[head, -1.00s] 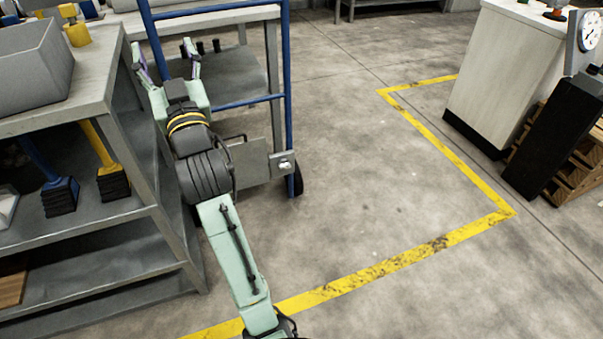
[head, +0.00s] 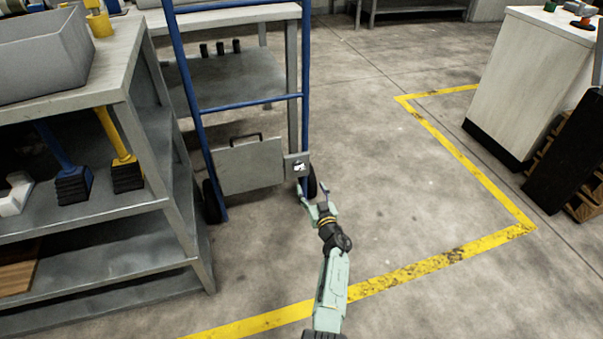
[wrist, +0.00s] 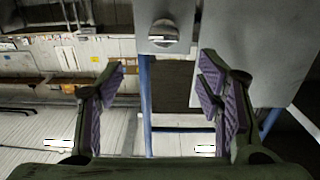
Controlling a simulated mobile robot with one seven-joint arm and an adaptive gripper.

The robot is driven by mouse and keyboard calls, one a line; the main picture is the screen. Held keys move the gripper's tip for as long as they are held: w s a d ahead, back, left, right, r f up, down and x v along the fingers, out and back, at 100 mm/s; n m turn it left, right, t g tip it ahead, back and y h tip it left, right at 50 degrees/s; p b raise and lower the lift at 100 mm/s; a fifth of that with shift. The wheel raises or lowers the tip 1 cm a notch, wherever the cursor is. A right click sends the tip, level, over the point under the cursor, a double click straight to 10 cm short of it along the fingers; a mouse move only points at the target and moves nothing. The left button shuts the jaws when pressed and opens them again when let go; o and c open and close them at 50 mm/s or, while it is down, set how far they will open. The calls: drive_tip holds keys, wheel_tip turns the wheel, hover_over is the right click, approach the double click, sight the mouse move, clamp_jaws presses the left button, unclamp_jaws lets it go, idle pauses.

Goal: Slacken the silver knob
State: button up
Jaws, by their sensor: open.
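The silver knob (head: 299,167) sits on a small grey plate at the lower right of the blue hand truck (head: 180,75). In the wrist view the round knob (wrist: 164,33) shows a slot-like bar across its face and lies near the top, between the lines of the two fingers. My gripper (head: 318,197) is open and empty, just below and right of the knob in the head view. Its purple-padded fingers (wrist: 163,88) are spread wide in the wrist view, apart from the knob.
A grey shelf unit (head: 170,235) with tools stands at the left. The truck's grey panel with a black handle (head: 248,168) is left of the knob. A white cabinet (head: 535,85) stands at the right. The floor (head: 400,205) between is clear.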

sight(300, 170)
drive_tip(key=shift+a+f+b+x, duration=0.15)
drive_tip(key=shift+b+x, duration=2.4)
drive_tip(key=shift+x, duration=0.1)
drive_tip(key=shift+a+f+b+x, duration=0.15)
drive_tip(key=shift+b+x, duration=2.4)
drive_tip(key=shift+x, duration=0.05)
drive_tip(key=shift+s, duration=0.1)
drive_tip(key=c, duration=1.2)
drive_tip(key=shift+o, duration=0.2)
